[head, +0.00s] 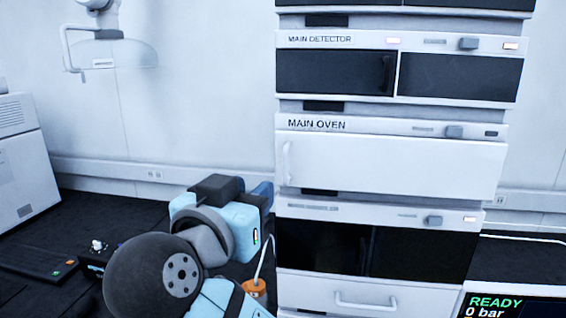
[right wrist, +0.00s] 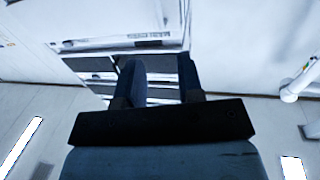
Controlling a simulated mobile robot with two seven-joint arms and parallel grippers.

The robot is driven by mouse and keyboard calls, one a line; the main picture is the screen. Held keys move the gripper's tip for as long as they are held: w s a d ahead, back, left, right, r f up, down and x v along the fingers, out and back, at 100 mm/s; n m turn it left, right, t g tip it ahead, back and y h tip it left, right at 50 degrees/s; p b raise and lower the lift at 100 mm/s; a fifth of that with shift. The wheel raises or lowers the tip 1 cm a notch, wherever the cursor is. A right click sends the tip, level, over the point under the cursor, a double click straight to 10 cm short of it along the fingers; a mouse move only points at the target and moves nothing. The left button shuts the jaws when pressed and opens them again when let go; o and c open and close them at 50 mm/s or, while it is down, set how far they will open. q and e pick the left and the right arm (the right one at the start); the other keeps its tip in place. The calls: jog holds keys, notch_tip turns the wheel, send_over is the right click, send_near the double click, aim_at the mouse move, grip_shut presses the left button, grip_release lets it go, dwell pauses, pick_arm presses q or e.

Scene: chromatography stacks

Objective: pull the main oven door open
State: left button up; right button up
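The main oven (head: 400,155) is the white unit labelled MAIN OVEN in the middle of the stack. Its door is a plain white front panel that looks shut. A slim upright white handle (head: 287,162) is at the door's left edge. My right gripper (head: 264,193) is just left of the stack, a little lower than the handle, and appears apart from it. In the right wrist view its two dark fingers (right wrist: 160,82) stand apart with a gap between them, and nothing is clearly held. My left gripper is not in view.
The main detector (head: 335,72) sits above the oven, and a dark-fronted unit (head: 420,252) with a drawer sits below. An orange-capped bottle (head: 254,288) with a tube stands beside the stack near my right arm. A readout screen (head: 510,306) is at the lower right.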

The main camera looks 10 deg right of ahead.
aim_at(284, 164)
jog(key=p+x, duration=0.2)
jog(key=x, duration=1)
jog(key=shift+d, duration=0.1)
jog(key=shift+w+d, duration=0.25)
jog(key=shift+w, duration=0.15)
grip_shut()
